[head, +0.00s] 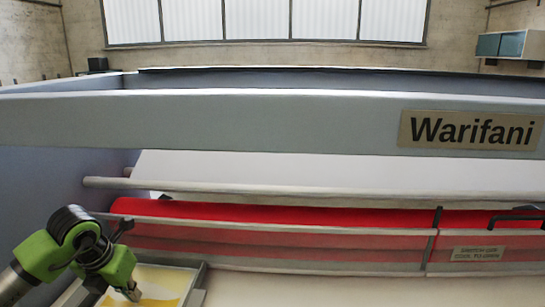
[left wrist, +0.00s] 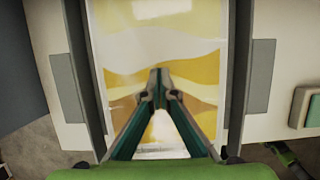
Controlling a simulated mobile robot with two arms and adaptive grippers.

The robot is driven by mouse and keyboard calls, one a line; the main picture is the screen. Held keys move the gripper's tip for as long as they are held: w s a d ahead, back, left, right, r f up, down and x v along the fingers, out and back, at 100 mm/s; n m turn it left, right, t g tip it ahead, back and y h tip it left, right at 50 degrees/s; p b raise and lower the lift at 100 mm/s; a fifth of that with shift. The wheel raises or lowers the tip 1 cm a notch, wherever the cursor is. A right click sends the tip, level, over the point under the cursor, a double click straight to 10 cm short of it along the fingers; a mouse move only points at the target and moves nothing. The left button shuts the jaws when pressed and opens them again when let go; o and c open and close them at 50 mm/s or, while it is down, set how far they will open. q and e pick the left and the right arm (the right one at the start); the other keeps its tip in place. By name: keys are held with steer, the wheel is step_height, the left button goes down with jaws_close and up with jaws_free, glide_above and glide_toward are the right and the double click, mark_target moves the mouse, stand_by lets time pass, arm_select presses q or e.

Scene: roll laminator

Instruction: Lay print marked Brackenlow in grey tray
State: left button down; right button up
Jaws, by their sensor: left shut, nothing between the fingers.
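A print with yellow, ochre and white wavy bands (head: 158,281) lies flat between grey raised edges at the lower left of the head view. In the left wrist view the print (left wrist: 195,55) fills the middle, between two dark grey side rails (left wrist: 240,75); I cannot tell if these belong to the grey tray. I cannot read the name Brackenlow on it. My left gripper (head: 133,294) is over the print, and its fingertips (left wrist: 160,84) are shut with nothing between them. I cannot tell if they touch the print.
The laminator's grey crossbeam marked Warifani (head: 250,120) spans the view. Below it are a pale roller bar (head: 300,195), a red roller (head: 280,214) and a clear guard with a safety label (head: 480,254). A pale bench surface (head: 330,290) right of the print is clear.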

arm_select(q)
steer(key=shift+r+p, duration=1.5)
steer(key=shift+r, duration=1.05)
steer(key=shift+f, duration=0.1)
